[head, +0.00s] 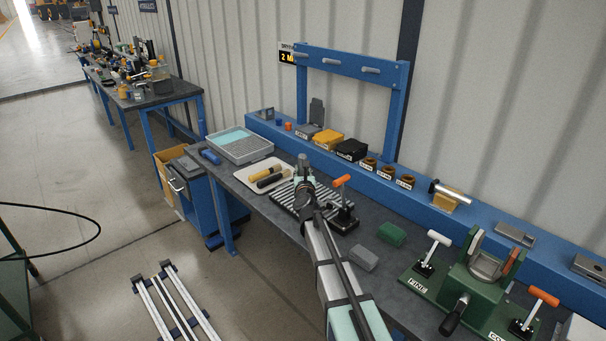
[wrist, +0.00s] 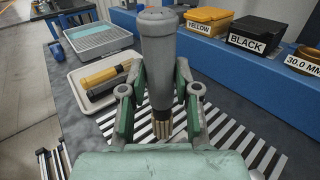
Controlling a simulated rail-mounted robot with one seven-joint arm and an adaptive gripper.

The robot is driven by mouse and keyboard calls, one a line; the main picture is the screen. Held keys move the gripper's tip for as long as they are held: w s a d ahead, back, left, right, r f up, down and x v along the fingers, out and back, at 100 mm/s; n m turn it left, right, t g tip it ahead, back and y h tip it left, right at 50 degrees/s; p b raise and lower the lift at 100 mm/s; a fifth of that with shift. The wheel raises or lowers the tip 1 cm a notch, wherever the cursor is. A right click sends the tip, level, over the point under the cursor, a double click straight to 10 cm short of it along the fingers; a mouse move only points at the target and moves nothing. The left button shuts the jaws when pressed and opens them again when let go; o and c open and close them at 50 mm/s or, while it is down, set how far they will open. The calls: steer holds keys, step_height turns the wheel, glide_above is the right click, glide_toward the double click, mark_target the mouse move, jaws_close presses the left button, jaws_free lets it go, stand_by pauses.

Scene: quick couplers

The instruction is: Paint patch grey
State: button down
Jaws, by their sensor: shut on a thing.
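My gripper (wrist: 158,108) is shut on a grey-handled brush (wrist: 160,60). The brush is upright in the wrist view, its thick grey handle up and tan bristle-like strands below, between the fingers. In the head view my gripper (head: 305,188) is over the striped black-and-white plate (head: 285,200), which also shows under it in the wrist view (wrist: 225,145). Whether the brush touches the plate I cannot tell. A grey bin (head: 309,132) stands on the blue shelf, beside a yellow one (head: 328,141) and a black one (head: 351,149). I cannot make out a patch.
A cream tray (head: 242,175) with yellow-handled and black-handled tools lies left of the plate. Behind it is a grey tray (head: 213,148) with light-blue contents. Green (head: 391,234) and grey (head: 364,258) blocks and a green fixture (head: 470,285) lie farther right.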

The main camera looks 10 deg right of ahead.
mark_target(304, 154)
steer(key=r+p, duration=0.2)
steer(key=r, duration=0.1)
steer(key=r+p, duration=0.3)
steer(key=r, duration=0.1)
steer(key=shift+s+d+r, duration=0.15)
steer(key=shift+s, duration=0.05)
stand_by(0.4)
steer(key=s+r+y+b, duration=0.1)
steer(key=s+r+b, duration=0.1)
steer(key=s, duration=0.8)
steer(key=s+r+n+y+b, duration=0.1)
steer(key=s+r+b, duration=0.2)
steer(key=s, duration=0.8)
steer(key=shift+a+r, duration=0.15)
steer(key=shift+a, duration=0.3)
